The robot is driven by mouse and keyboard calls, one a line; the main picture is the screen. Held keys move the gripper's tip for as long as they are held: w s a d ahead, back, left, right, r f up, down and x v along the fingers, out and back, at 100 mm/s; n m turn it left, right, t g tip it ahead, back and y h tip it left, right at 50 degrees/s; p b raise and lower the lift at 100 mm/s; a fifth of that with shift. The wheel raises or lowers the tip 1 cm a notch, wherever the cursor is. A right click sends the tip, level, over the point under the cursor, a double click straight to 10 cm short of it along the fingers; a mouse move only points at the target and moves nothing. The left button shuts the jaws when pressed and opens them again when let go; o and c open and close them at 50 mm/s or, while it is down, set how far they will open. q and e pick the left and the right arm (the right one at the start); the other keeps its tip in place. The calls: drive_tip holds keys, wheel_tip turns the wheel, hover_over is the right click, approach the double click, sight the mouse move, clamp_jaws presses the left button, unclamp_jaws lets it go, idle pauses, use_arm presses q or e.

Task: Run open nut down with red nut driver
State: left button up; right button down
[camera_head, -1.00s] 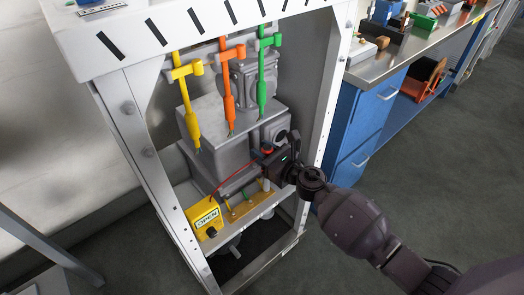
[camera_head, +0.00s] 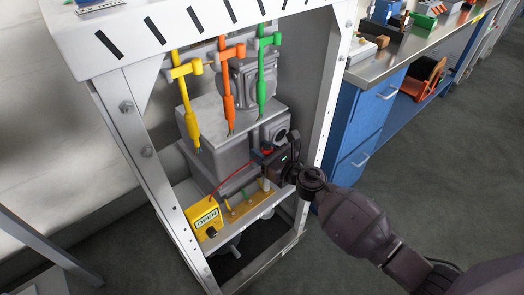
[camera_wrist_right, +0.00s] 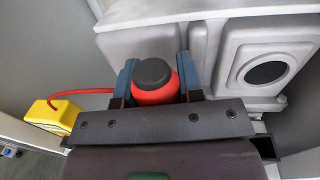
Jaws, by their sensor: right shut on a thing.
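The red nut driver (camera_head: 267,151) is in my right gripper (camera_head: 271,157), which is shut on it low inside the frame. In the right wrist view the driver (camera_wrist_right: 153,92) is a red body with a dark cap, between the two blue-grey fingers. A red cord runs from it to a yellow box (camera_head: 204,217) labelled OPEN. A yellow plate (camera_head: 238,211) with several small upright posts lies below the gripper. A pale shaft shows under the gripper near the plate's right end. Whether it touches a nut there I cannot tell. My left gripper is not in view.
Yellow (camera_head: 187,95), orange (camera_head: 227,85) and green (camera_head: 261,75) tools hang above in the white frame (camera_head: 137,125). Grey machine housings (camera_head: 215,135) stand close behind the gripper. A blue workbench (camera_head: 365,125) is at the right; the floor before it is clear.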

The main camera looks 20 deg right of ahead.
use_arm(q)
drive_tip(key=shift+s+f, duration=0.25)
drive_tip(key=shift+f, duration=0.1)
use_arm(e)
drive_tip(key=shift+f, duration=0.35)
idle(0.6)
use_arm(q)
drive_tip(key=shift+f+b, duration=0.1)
drive_tip(key=shift+b, duration=0.2)
use_arm(e)
drive_tip(key=shift+s+f, duration=0.1)
drive_tip(key=shift+f, duration=0.2)
idle(1.3)
drive_tip(key=shift+r, duration=0.15)
